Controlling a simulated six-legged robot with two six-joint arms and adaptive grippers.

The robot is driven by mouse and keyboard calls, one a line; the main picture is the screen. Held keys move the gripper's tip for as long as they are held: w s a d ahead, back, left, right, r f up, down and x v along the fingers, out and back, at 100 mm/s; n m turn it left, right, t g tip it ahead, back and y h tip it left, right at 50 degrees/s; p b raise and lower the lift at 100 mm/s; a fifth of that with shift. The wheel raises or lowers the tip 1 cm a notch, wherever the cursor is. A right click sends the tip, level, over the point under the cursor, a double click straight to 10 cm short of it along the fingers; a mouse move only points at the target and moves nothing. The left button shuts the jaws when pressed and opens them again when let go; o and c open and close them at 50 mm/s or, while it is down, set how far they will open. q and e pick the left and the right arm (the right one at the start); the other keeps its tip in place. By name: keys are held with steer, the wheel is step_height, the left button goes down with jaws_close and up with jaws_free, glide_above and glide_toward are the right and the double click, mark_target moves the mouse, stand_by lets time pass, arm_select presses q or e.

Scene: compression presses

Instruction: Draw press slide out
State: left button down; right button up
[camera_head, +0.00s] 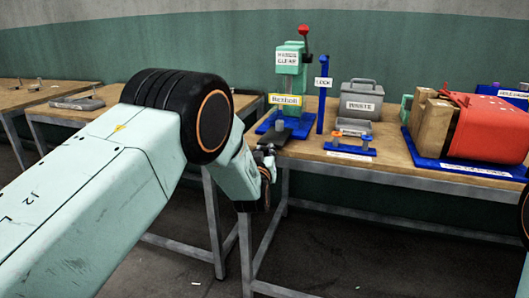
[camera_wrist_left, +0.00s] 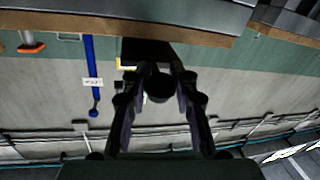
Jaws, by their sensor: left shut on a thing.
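The green press (camera_head: 290,72) with a red-knobbed lever stands on a blue base (camera_head: 268,125) near the left end of the table. Its dark slide plate (camera_head: 276,137) sticks out at the front, towards the table's edge. My left gripper (camera_head: 265,150) is at the slide's front end. In the left wrist view, the fingers of my left gripper (camera_wrist_left: 158,90) are shut on a dark round knob (camera_wrist_left: 158,86) in front of the dark slide plate (camera_wrist_left: 147,52). My left arm hides part of the table. My right gripper is not in view.
A blue post labelled LOCK (camera_head: 322,105), a grey box (camera_head: 361,102) and a small blue rack (camera_head: 350,147) stand right of the press. A red machine (camera_head: 487,128) is further right. Another table (camera_head: 50,95) is at left. Floor is clear before the table.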

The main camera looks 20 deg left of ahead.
arm_select(q)
steer(key=shift+r, duration=0.2)
steer(key=c, duration=1.1)
jaws_free()
steer(key=shift+c, duration=0.2)
steer(key=shift+o, duration=0.6)
steer(key=shift+f, duration=0.15)
steer(key=s+d, duration=0.2)
steer(key=s, duration=0.9)
steer(key=shift+s, duration=0.4)
